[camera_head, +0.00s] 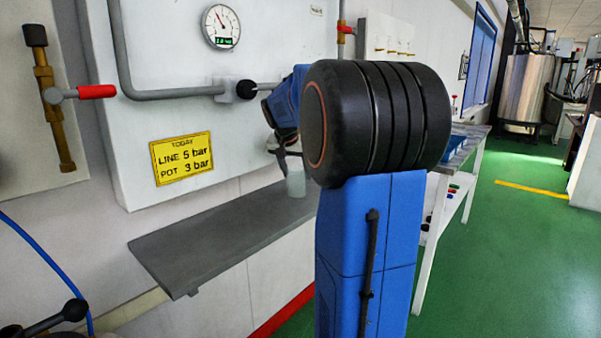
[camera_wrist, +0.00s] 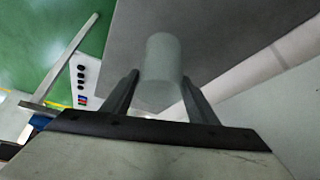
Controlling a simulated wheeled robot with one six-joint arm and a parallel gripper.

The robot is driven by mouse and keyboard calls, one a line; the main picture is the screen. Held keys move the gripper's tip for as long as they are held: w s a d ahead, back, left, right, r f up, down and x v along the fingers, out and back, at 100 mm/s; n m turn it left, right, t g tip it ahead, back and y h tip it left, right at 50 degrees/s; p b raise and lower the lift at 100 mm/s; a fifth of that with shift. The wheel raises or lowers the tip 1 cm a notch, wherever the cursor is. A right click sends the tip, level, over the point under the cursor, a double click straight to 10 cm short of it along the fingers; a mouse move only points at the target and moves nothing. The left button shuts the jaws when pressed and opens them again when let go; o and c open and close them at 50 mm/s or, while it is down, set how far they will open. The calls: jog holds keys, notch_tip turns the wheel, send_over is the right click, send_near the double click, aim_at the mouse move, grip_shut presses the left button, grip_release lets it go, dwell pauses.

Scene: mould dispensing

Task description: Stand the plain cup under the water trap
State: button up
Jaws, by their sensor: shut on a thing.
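The plain cup (camera_head: 296,183) is pale, greenish-grey and looks upright at the right end of the grey wall shelf (camera_head: 215,238). My gripper (camera_head: 283,160) is shut on it from the side, partly hidden by my arm. In the wrist view the cup (camera_wrist: 163,60) sits between the two dark fingers of my gripper (camera_wrist: 160,77), with the shelf (camera_wrist: 220,35) behind it. I cannot tell whether the cup touches the shelf. I cannot identify the water trap for certain; my arm hides part of the pipework above the cup.
A brass fitting (camera_head: 53,110) with a red handle (camera_head: 97,92) is at left. The shelf left of the cup is clear. A white-legged bench (camera_head: 455,190) stands at right.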

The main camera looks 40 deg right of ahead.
aim_at(300, 167)
jog(key=shift+w+d, duration=0.25)
jog(key=shift+d, duration=0.45)
jog(key=d, duration=0.1)
jog(key=w, duration=0.1)
jog(key=d+f, duration=0.1)
jog(key=shift+w+d, duration=0.25)
jog(key=shift+d, duration=0.1)
jog(key=shift+f, duration=0.25)
jog(key=shift+f, duration=0.1)
jog(key=o, duration=0.7)
jog(key=shift+o, duration=0.2)
jog(key=v, duration=1.2)
